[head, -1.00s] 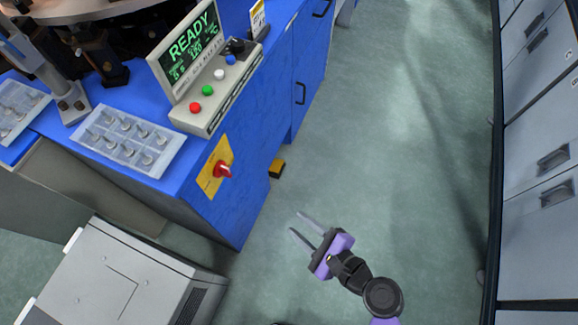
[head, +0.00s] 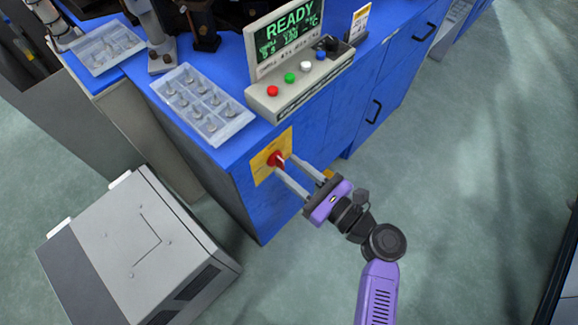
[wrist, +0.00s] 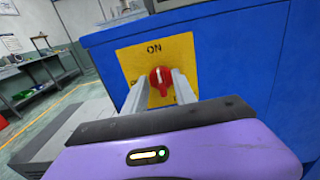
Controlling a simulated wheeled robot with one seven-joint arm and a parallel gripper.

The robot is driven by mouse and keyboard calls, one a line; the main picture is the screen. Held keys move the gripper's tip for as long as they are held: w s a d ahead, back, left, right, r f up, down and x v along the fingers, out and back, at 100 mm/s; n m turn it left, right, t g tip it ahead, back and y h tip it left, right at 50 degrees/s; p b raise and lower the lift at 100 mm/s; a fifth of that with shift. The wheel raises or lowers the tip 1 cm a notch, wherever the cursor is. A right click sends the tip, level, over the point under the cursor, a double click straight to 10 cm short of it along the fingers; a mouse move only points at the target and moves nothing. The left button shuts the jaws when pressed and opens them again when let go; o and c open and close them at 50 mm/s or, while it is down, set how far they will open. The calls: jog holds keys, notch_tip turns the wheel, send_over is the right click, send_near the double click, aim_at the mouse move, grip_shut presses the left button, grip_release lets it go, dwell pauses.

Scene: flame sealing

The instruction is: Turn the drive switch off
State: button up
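The drive switch is a red rotary knob (head: 276,159) on a yellow plate (head: 259,167) on the front of the blue cabinet. In the wrist view the knob (wrist: 160,80) has a pale mark pointing up toward the word ON; lettering below is mostly hidden by my fingers. My gripper (head: 284,164) is open, its two pale fingers spread one on each side of the knob. In the wrist view the gripper (wrist: 160,86) has its fingertips at the plate, left and right of the knob. I cannot tell whether either finger touches it.
A control box (head: 293,86) with a green READY screen and coloured buttons stands on the blue cabinet top, above the switch. A clear tray (head: 226,125) lies beside it. A grey box unit (head: 140,245) stands on the floor at lower left. Floor to the right is clear.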

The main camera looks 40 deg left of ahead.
jog(key=shift+a, duration=0.55)
grip_shut()
